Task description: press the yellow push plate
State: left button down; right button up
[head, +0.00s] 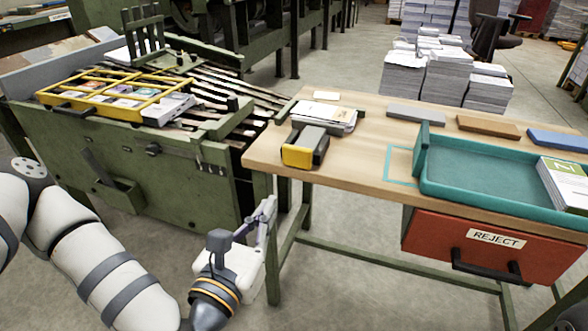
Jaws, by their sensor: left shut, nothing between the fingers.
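The yellow push plate (297,156) is the front face of a small grey block-shaped device (312,138). The device sits on the left part of the wooden table, near its front edge. My left gripper (269,205) is shut and empty. In the head view it shows below and to the left of the plate, near the table's left front leg. It is apart from the plate. My right gripper is not in view.
A stack of papers (325,116) lies behind the device. A teal tray (465,183) with booklets is on the right of the wooden table (365,110). A red REJECT drawer (490,244) hangs below. A green machine (165,180) with a yellow-framed tray (48,98) stands left.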

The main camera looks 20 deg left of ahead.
aim_at(298, 156)
pick_arm(q)
jog(key=w, duration=1.4)
jog(key=shift+d, duration=0.3)
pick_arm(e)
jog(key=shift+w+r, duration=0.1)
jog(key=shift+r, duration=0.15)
pick_arm(q)
jog(key=w+b, duration=0.2)
jog(key=w, duration=0.1)
jog(key=shift+w+f, duration=0.2)
jog(key=shift+w, duration=0.1)
jog(key=shift+r, duration=0.35)
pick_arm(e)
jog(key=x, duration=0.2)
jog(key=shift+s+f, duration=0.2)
